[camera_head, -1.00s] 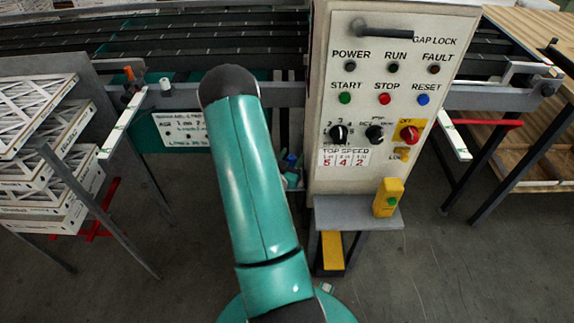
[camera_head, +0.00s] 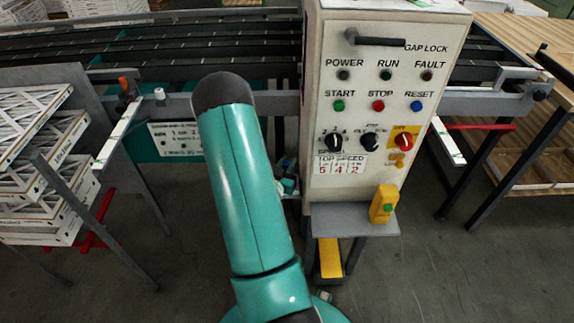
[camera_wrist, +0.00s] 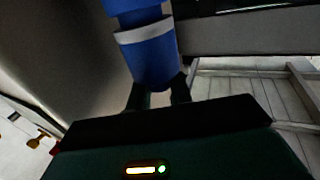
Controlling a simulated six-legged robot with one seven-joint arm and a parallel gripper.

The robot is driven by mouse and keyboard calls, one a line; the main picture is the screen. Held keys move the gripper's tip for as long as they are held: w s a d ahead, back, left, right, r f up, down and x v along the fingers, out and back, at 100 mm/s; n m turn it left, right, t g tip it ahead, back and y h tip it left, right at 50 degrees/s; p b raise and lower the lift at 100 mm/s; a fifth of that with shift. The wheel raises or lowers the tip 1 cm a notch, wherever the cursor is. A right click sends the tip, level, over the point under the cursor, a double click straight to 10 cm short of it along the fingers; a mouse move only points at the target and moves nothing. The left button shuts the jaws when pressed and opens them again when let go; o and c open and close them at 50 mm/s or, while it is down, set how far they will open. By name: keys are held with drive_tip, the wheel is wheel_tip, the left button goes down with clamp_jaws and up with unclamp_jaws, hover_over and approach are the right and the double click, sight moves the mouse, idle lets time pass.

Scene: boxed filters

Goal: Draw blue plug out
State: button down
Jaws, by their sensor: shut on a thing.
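The blue plug (camera_wrist: 150,58) fills the top middle of the wrist view, a thick blue cylinder with a pale band. My gripper (camera_wrist: 159,94) is shut on its near end, one dark finger on each side. The plug's far end runs out of the top of the wrist view, so I cannot tell whether it sits in a socket. In the head view my gripper (camera_head: 287,185) is a small teal and blue patch low beside the left side of the control cabinet (camera_head: 325,190), partly hidden behind my arm.
The cabinet's front has buttons, knobs and a gap-lock handle (camera_head: 378,41). A yellow switch box (camera_head: 384,204) stands on its shelf. Boxed filters (camera_head: 40,150) are stacked at left. A conveyor (camera_head: 200,45) runs behind, and a wooden table (camera_head: 520,45) stands at right.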

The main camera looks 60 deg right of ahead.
drive_tip(key=shift+r, duration=0.3)
drive_tip(key=shift+r, duration=0.3)
drive_tip(key=shift+r, duration=0.65)
drive_tip(key=shift+r, duration=0.35)
drive_tip(key=shift+r, duration=0.9)
wheel_tip(320, 180, up, 9)
idle(0.7)
drive_tip(key=shift+w+f, duration=0.1)
drive_tip(key=shift+f, duration=0.05)
